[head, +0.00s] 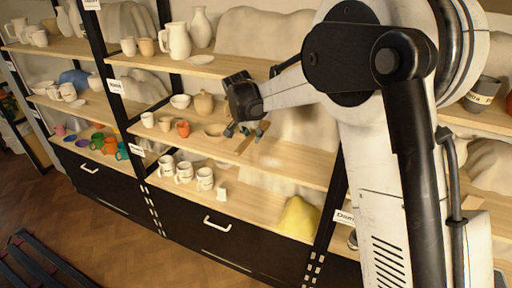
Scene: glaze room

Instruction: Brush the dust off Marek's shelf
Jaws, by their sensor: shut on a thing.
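My gripper (246,131) is low over the middle board (300,170) of the central shelf bay. It is shut on a thin wooden-coloured piece (244,145), which looks like a brush handle. Its bristle end is not clear, and I cannot tell whether it touches the board. A faint pale patch (269,162), perhaps dust, lies on the board to the right of the gripper. A name label (115,86) on the left post of this bay seems to read "Marek"; the lettering is small.
White mugs (184,172) and a yellow cloth-like heap (299,219) are below. A white pitcher (175,40) stands above. The board's right part looks clear.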

